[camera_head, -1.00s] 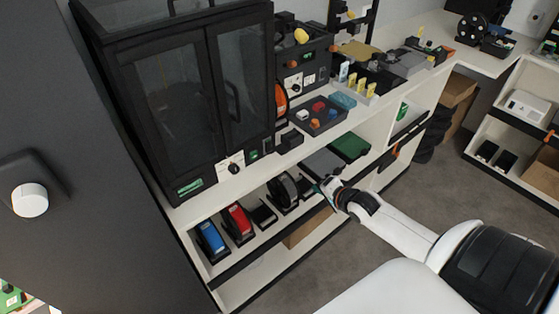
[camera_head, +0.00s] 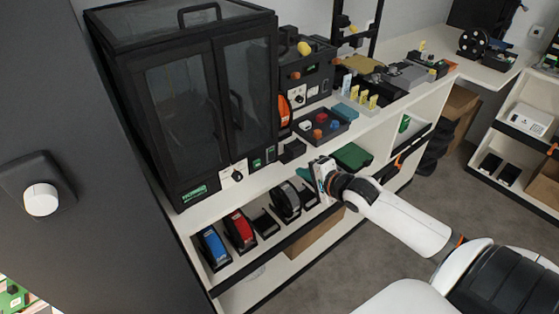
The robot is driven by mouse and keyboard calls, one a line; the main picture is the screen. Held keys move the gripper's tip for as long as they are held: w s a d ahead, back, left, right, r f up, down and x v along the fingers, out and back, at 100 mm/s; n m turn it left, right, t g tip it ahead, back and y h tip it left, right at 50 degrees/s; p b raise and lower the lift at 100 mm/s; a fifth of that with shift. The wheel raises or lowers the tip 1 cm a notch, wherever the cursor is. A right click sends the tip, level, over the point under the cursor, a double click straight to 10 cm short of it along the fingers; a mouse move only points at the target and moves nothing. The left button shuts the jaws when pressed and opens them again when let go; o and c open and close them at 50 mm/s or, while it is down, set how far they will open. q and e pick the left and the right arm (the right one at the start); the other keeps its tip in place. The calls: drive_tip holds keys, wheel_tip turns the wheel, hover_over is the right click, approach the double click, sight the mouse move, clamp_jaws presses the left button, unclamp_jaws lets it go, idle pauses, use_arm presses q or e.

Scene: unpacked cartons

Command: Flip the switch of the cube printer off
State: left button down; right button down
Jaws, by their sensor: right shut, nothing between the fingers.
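A large black enclosed printer (camera_head: 185,95) with glass doors stands on the white bench at the left. A white plate with a black switch (camera_head: 236,174) is on its lower front edge, beside a small green display. A smaller, boxy black printer (camera_head: 306,68) stands behind it to the right and has a similar white switch plate (camera_head: 299,97). I cannot tell from the picture which one is called the cube printer. My right gripper (camera_head: 311,174) is shut and empty, at the bench's front edge, right of the enclosed printer and apart from both switches. My left gripper is not in view.
A black tray of coloured pieces (camera_head: 322,127) and a green box (camera_head: 352,157) are near my right gripper. A grey wall panel with a white knob (camera_head: 41,199) fills the left.

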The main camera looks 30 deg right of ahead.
sight(272, 155)
drive_tip(key=x, duration=0.3)
drive_tip(key=p+x, duration=0.1)
drive_tip(key=x, duration=0.3)
drive_tip(key=r+x, duration=0.1)
drive_tip(key=x, duration=0.3)
drive_tip(key=shift+w, duration=0.45)
drive_tip(key=shift+w+f, duration=0.1)
drive_tip(key=shift+f, duration=0.1)
drive_tip(key=shift+r+p, duration=0.85)
drive_tip(key=shift+r, duration=0.15)
drive_tip(key=shift+f, duration=0.1)
